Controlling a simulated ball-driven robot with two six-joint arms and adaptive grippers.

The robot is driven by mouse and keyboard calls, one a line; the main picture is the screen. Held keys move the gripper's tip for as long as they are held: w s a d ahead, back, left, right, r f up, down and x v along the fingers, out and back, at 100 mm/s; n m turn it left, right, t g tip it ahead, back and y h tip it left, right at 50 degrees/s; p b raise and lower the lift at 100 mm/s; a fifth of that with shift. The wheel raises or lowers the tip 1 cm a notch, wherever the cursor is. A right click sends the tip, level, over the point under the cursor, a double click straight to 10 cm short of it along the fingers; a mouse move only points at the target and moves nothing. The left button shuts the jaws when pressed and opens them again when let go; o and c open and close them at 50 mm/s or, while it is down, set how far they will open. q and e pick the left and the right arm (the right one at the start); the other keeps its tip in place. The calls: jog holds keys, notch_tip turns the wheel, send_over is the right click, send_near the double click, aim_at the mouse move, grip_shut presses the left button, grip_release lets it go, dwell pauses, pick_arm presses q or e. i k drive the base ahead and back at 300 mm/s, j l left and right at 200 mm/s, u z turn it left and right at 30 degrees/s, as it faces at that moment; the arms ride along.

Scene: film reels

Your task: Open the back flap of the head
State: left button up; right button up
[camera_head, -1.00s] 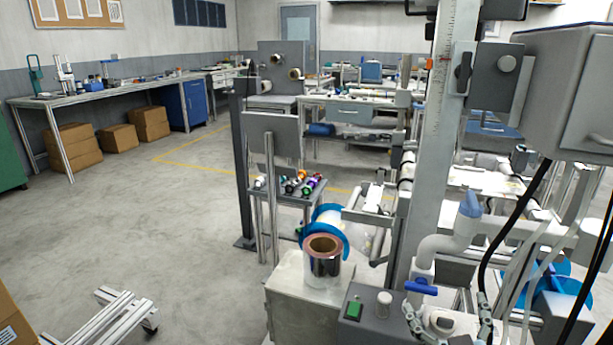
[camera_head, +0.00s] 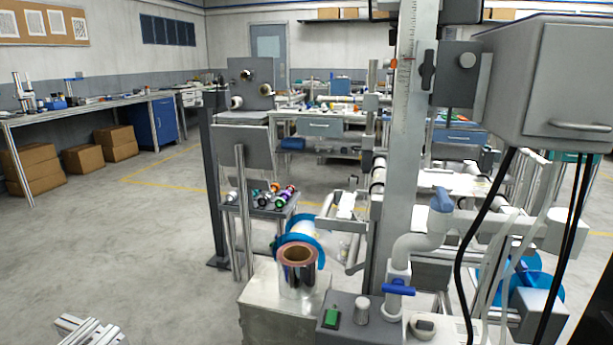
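A large grey box-shaped head (camera_head: 510,85) is mounted at the upper right in the head view, beside a tall metal column with a ruler scale. A light metal handle (camera_head: 580,126) sits low on its right-hand face, and that face looks closed. I cannot tell whether this face is the back flap. Black cables hang from under the head. Neither of my grippers shows in the head view.
A metal cabinet (camera_head: 262,312) bears a film reel (camera_head: 299,272) at the front middle. A low metal frame (camera_head: 88,332) lies at the bottom left. The floor (camera_head: 130,235) on the left is mostly clear.

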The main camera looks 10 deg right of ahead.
aim_at(572, 94)
jog(key=z, duration=1.55)
